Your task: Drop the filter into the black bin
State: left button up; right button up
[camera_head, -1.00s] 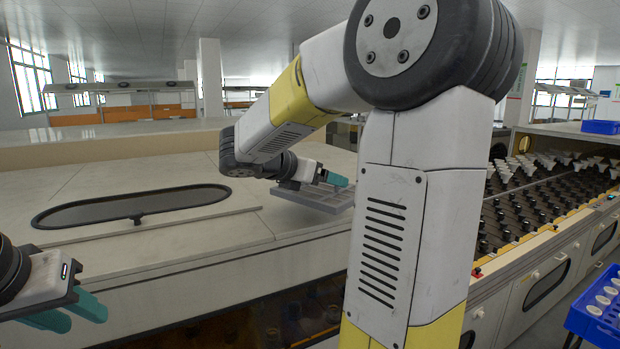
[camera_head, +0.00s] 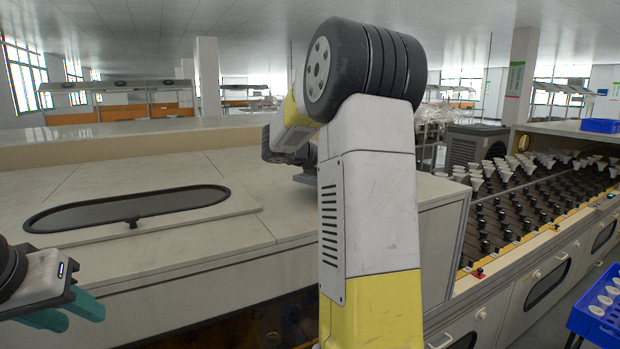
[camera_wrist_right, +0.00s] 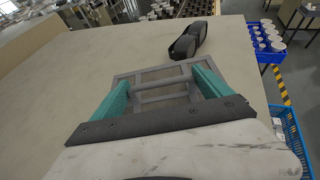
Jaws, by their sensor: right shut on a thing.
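The filter, a flat grey rectangular frame with crossbars (camera_wrist_right: 158,94), shows in the right wrist view between the teal fingers of my right gripper (camera_wrist_right: 160,82). The gripper is shut on it, with the frame reaching out beyond the fingertips over the pale counter. In the head view my own right arm hides the right fingers and the filter. My left gripper (camera_head: 82,314) is at the lower left of the head view, with its teal fingers apart and empty. I cannot make out a black bin in either view.
A pale counter (camera_head: 180,240) with a dark oval window (camera_head: 130,208) fills the left. A bulb rack (camera_head: 525,205) stands at right, with a blue crate (camera_head: 600,305) in front. A dark object (camera_wrist_right: 188,40) lies beyond the filter in the wrist view.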

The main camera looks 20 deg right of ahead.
jog(key=shift+w+d+f, duration=0.15)
jog(key=shift+d+f, duration=0.05)
jog(key=shift+f, duration=0.7)
jog(key=shift+w+d+f, duration=0.15)
jog(key=shift+f, duration=0.75)
jog(key=shift+f, duration=0.1)
jog(key=o, duration=1.3)
jog(key=shift+c, duration=0.2)
